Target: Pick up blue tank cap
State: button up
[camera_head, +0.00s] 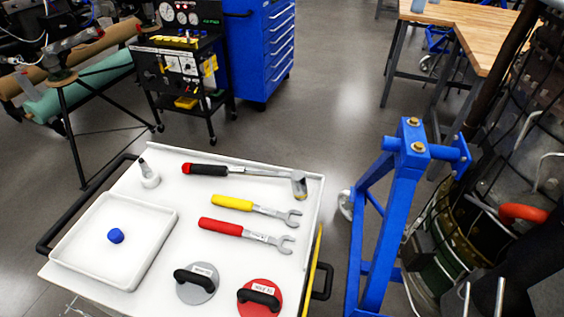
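The blue tank cap (116,236) is a small, dark blue, rounded piece. The tray rests on the left part of a white cart top (187,239). I cannot make out my gripper in this view, and nothing covers the cap.
On the cart are a hammer (299,186), a yellow wrench (233,203), a red wrench (222,228), a grey handled disc (207,292), a red handled disc (270,304) and a small bottle (149,179). A blue stand (388,190) rises right of the cart.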

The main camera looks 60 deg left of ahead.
aim_at(115, 235)
jog(key=u, duration=2.3)
